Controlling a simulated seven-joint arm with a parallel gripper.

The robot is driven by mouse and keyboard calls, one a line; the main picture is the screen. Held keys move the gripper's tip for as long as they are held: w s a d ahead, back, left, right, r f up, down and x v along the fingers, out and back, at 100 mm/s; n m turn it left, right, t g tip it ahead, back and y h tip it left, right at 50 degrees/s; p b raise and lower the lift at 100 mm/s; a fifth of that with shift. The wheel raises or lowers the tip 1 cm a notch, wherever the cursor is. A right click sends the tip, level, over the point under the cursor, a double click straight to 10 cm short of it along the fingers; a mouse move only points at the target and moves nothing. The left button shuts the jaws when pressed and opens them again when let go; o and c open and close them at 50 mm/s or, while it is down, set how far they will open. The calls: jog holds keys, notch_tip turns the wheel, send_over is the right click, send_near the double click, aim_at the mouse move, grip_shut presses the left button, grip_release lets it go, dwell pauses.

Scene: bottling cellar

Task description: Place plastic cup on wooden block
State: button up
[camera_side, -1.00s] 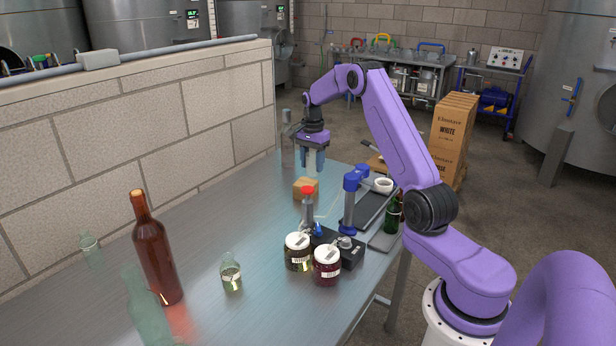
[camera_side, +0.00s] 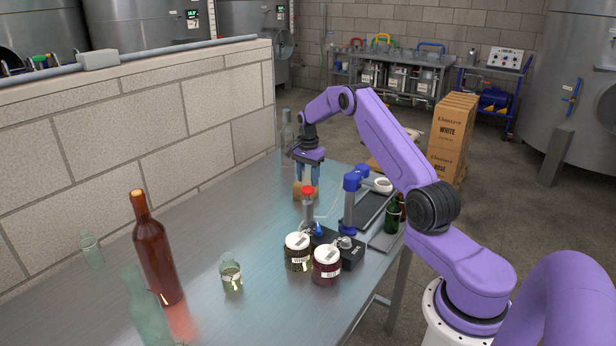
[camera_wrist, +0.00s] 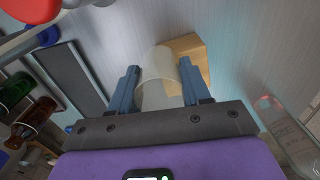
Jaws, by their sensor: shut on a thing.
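The plastic cup (camera_wrist: 158,66), pale and translucent, is between the two blue fingers of my gripper (camera_wrist: 160,87) in the wrist view. The fingers are shut on its sides. The wooden block (camera_wrist: 192,48) shows behind the cup and to its right, partly covered by it. In the side view my gripper (camera_side: 306,180) points down at the wooden block (camera_side: 304,190), with fingertips close to the block's top. The cup is hard to make out there. I cannot tell whether it touches the block.
A red-topped device (camera_side: 308,203) stands just in front of the block, with two jars (camera_side: 298,252) nearer. A blue-topped stand (camera_side: 350,200) is to the right. A clear bottle (camera_side: 287,138) stands behind. A brown bottle (camera_side: 155,250) and a small glass bottle (camera_side: 231,273) stand front left.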

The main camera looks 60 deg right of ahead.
jog(key=shift+f, duration=0.1)
jog(key=o, duration=1.1)
jog(key=shift+c, duration=0.2)
